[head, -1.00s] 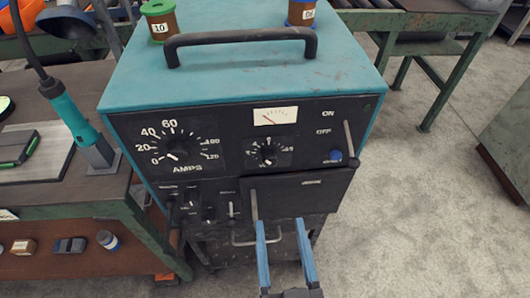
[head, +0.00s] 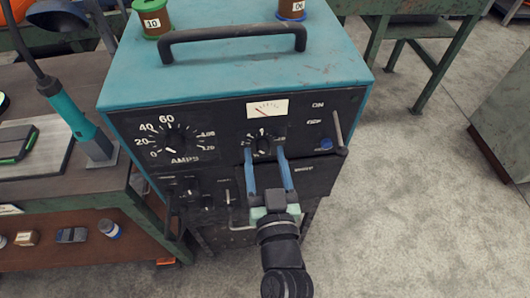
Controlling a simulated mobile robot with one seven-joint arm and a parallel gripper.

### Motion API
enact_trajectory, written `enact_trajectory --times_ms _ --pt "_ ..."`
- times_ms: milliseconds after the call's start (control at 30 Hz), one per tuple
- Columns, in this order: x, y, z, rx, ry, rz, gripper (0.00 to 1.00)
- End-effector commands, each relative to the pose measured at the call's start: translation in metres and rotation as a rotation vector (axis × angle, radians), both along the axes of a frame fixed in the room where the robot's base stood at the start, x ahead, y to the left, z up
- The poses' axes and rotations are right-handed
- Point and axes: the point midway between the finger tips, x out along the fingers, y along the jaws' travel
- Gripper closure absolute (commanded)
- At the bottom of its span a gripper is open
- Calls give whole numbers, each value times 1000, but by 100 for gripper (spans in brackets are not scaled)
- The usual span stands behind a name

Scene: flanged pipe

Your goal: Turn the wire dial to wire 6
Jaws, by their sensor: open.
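The teal welding machine (head: 232,78) has a black front panel. The small dial (head: 263,144) sits under the needle meter, with a ring of numbers around it. Its pointer setting is too small to read, and its lower part is crowded by my fingers. My gripper (head: 265,152) is open, with one blue finger on each side of the small dial in the picture. I cannot tell whether the fingers touch the knob. The larger AMPS dial (head: 171,148) is to the left, its pointer low near 0.
A lever (head: 337,128) by the ON/OFF labels and a blue knob (head: 326,144) stand right of the dial. Two spools, marked 10 (head: 152,20) and 06 (head: 291,9), stand on top behind the handle (head: 233,36). A bench is at left; open floor at right.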

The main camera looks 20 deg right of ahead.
Motion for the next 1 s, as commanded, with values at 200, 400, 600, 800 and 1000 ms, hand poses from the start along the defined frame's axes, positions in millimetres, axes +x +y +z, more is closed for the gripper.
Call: enact_trajectory --times_ms 200,400,600,800,1000 --pt "4 -2 0 0 0 -1 36" --pt "4 -1 0 0 0 0 45" --pt "4 -1 0 0 0 0 81" --pt "4 -1 0 0 0 -1 100" --pt "4 -1 0 10 -3 0 100"
